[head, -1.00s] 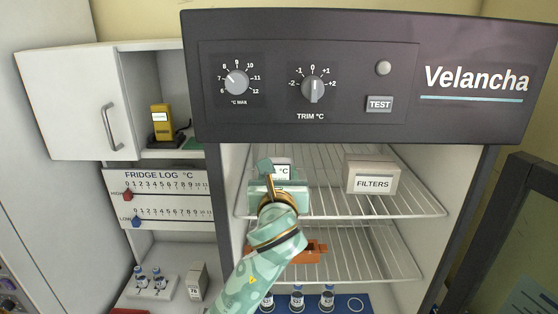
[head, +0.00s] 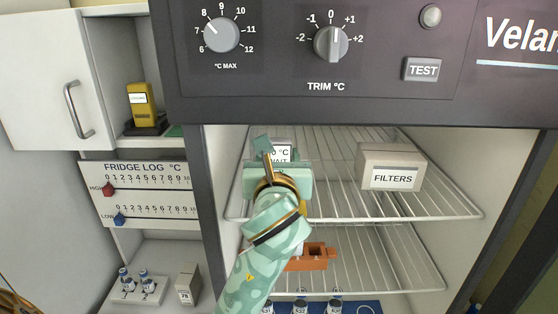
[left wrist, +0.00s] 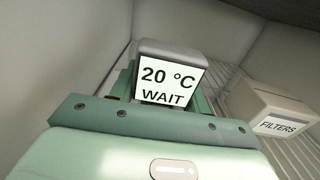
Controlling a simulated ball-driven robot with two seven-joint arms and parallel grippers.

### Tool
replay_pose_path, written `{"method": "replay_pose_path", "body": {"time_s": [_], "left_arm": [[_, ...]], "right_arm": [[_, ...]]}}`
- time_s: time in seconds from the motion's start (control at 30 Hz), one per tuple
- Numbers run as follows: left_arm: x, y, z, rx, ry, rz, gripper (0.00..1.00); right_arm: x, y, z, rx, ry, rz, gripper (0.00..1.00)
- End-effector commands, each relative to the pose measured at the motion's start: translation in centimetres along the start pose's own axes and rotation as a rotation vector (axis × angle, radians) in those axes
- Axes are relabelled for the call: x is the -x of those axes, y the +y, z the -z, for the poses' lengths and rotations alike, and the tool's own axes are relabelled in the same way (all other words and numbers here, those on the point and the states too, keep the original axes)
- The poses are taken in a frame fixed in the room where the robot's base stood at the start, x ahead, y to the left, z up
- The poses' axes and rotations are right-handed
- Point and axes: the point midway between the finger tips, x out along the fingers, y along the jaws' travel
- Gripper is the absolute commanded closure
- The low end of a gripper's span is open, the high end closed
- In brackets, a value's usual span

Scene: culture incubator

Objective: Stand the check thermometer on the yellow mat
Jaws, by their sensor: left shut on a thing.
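The check thermometer (head: 284,153) is a grey-topped block with a white display. In the left wrist view its display (left wrist: 168,82) reads "20 °C WAIT". My left gripper (head: 272,163) is shut on it, inside the open incubator at the upper wire shelf. The thermometer looks upright; its underside is hidden by the gripper, so I cannot tell if it touches anything. My right gripper is not in view.
A FILTERS box (head: 391,168) stands on the upper wire shelf (head: 430,205) to the right. The control panel (head: 275,75) overhangs above. An orange holder (head: 312,258) sits on the lower shelf. Bare wire shelf lies between my gripper and the box.

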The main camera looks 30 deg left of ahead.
Motion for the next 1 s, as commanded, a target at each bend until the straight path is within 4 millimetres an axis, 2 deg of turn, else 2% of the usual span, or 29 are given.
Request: {"method": "replay_pose_path", "body": {"time_s": [0.13,0.27,0.3,0.37,0.5,0.73,0.87,1.0], "left_arm": [[0.0,0.0,-0.2,0.0,-0.002,-0.001,0.79],[0.0,0.0,0.1,-0.002,-0.001,-0.001,0.79],[-0.1,0.0,0.1,-0.001,-0.001,0.0,0.45],[-0.1,0.0,0.1,-0.001,-0.002,0.0,0.31],[-0.1,0.0,0.1,-0.001,-0.002,0.0,0.31],[0.4,-0.1,-0.1,0.001,-0.002,0.001,0.31],[2.6,-0.1,0.0,0.003,-0.002,0.003,0.31],[6.3,0.0,0.1,0.005,0.0,0.004,0.31]], "right_arm": [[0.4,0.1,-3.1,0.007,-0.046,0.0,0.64],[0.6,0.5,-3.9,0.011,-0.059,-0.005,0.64],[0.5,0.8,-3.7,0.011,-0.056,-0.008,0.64],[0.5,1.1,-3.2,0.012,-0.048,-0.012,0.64],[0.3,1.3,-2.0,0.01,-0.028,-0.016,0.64],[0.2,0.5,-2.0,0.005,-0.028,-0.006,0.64],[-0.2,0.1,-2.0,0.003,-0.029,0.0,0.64],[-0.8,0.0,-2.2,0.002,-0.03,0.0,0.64]]}}
